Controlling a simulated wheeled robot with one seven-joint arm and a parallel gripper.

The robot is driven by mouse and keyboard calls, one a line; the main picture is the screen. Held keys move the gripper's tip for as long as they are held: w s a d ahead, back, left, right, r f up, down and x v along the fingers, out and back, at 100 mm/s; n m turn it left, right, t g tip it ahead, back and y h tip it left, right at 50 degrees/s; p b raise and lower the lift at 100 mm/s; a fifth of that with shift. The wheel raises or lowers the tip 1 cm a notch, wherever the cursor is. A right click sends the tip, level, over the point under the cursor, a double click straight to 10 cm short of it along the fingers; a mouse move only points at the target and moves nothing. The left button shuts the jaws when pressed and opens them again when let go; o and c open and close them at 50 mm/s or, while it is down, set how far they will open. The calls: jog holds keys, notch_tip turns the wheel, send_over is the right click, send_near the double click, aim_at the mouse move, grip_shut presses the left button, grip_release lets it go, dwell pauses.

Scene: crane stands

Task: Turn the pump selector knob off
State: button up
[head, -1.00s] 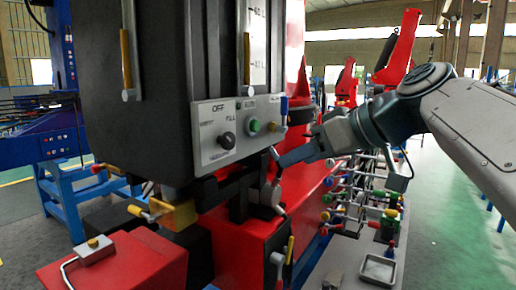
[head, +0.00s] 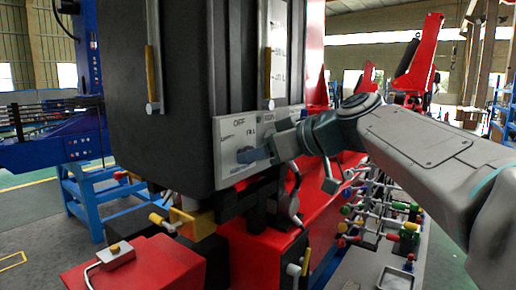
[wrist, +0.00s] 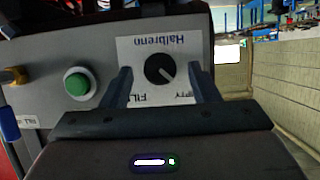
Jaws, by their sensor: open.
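The pump selector knob (wrist: 159,69) is a round black knob on a white label plate of the grey control panel (head: 228,172). In the wrist view the lettering is upside down, with FILL at lower left and EMPTY at lower right. The knob's pale mark points to the lower right, toward EMPTY. My gripper (wrist: 161,76) is open, its dark fingers on either side of the knob, with gaps visible. Whether the fingertips reach the knob's depth is unclear. In the head view my gripper (head: 252,155) is at the panel and hides the knob; OFF is readable above it.
A green button (wrist: 79,84) sits beside the knob plate, with a yellowish fitting and a blue part farther left. A black tank (head: 180,80) with sight gauges rises above the panel. A red body with yellow-handled valves (head: 295,270) lies below.

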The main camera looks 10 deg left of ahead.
jog(key=shift+x, duration=0.9)
jog(key=c, duration=1)
jog(key=shift+o, duration=0.2)
jog(key=shift+w+m+g+y+b, duration=0.1)
jog(key=shift+m+g+y+b, duration=0.65)
jog(key=shift+m, duration=0.8)
jog(key=shift+w+m+g+y+b, duration=0.1)
jog(key=shift+m+g+y+b, duration=0.45)
jog(key=shift+m+g, duration=0.7)
jog(key=shift+m+t, duration=0.3)
jog(key=shift+m, duration=0.1)
